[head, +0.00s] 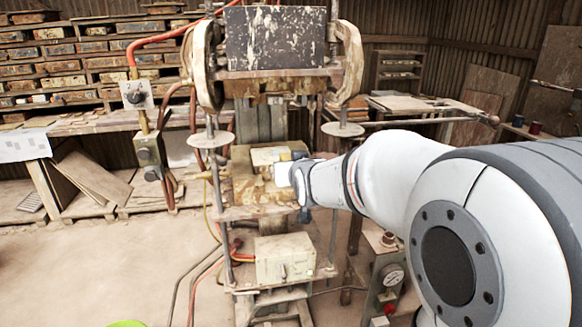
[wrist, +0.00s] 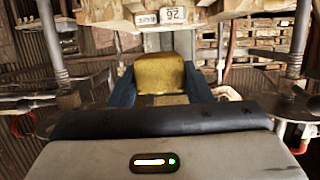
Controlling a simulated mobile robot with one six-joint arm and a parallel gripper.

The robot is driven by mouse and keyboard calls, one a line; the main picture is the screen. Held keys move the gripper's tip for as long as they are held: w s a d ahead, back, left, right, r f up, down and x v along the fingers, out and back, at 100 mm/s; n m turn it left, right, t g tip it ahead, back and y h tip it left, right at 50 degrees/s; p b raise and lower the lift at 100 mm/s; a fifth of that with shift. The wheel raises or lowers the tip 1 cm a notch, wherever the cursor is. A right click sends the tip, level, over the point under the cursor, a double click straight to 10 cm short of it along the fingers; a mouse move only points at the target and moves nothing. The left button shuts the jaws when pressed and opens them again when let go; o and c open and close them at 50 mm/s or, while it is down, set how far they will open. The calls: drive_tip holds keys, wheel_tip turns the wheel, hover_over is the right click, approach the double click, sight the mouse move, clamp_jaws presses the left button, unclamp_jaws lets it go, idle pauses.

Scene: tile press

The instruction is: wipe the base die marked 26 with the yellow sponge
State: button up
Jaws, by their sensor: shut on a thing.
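My gripper (wrist: 163,83) has its blue fingers shut on the yellow sponge (wrist: 163,75). The wrist view appears upside down. The base die (wrist: 115,13) spans its top edge and bears two small tags, one reading 26 upside down. In the head view the base die (head: 243,187) is a worn, yellow-stained block on the press's lower plate. My gripper (head: 290,165) is at its right side, reaching in from the right. The sponge is hard to make out there. I cannot tell whether it touches the die.
The upper die (head: 275,85) hangs above, leaving a gap around my gripper. Press columns with round discs (head: 210,139) (head: 342,130) stand on either side. A control box (head: 285,258) sits below. Shelves of boxes (head: 75,65) stand behind; open floor lies at left.

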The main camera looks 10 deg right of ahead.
drive_tip(key=p+x, duration=0.1)
drive_tip(key=x, duration=0.3)
drive_tip(key=r+p+x, duration=0.1)
drive_tip(key=p+x, duration=0.1)
drive_tip(key=x, duration=0.2)
drive_tip(key=p+x, duration=0.1)
drive_tip(key=x, duration=0.3)
drive_tip(key=shift+w+r+p, duration=0.3)
drive_tip(key=shift+w+p, duration=0.1)
drive_tip(key=shift+f+b, duration=0.5)
drive_tip(key=shift+b, duration=0.2)
drive_tip(key=shift+s+b, duration=0.15)
drive_tip(key=shift+b, duration=0.35)
drive_tip(key=shift+f+b, duration=0.4)
drive_tip(key=shift+b, duration=0.2)
drive_tip(key=shift+w, duration=0.8)
drive_tip(key=shift+w, duration=0.1)
drive_tip(key=shift+w+b, duration=0.3)
drive_tip(key=shift+w, duration=0.5)
